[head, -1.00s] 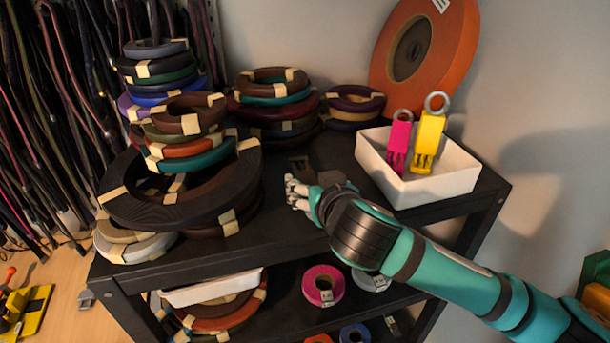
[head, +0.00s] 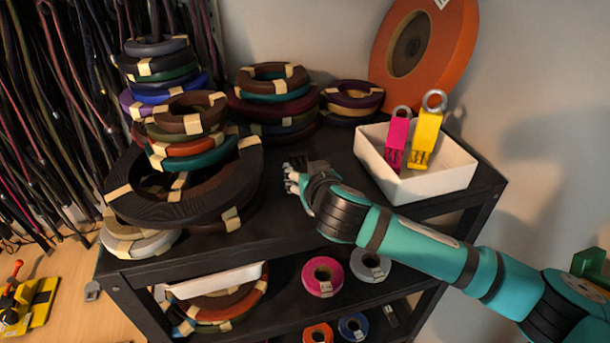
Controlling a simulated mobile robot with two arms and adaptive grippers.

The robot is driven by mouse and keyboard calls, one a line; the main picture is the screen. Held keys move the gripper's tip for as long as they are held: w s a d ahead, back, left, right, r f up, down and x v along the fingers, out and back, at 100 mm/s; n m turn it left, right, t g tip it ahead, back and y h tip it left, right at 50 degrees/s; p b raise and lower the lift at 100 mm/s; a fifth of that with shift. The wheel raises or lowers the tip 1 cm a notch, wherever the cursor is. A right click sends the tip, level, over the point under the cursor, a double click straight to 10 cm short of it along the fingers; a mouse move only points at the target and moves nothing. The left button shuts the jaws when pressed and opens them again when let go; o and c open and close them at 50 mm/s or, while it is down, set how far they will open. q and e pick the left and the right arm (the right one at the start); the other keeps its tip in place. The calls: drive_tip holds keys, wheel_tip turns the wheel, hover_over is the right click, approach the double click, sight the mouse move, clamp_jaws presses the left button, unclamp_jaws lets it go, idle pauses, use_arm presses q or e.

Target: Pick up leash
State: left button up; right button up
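My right gripper (head: 290,181) is over the black shelf top, just right of the coil stacks. Its pale fingers point left and look small, so I cannot see whether they are open or shut. I see nothing clearly held. A small dark object (head: 308,162) lies just behind the gripper, partly hidden by it. Coiled cords with tan bands stand in stacks, including a large black coil (head: 146,207) at the left. Long dark cords (head: 70,90) hang at the far left. I cannot tell which of these is the leash. My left gripper is not in view.
A white tray (head: 392,187) with a pink clip (head: 396,143) and a yellow clip (head: 427,138) stands right of the gripper. A large orange roll (head: 450,45) leans on the wall. The lower shelf holds a pink roll (head: 338,277) and other rolls. Bare shelf top (head: 275,228) lies in front.

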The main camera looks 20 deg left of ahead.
drive_tip(key=c, duration=0.9)
drive_tip(key=shift+r, duration=0.15)
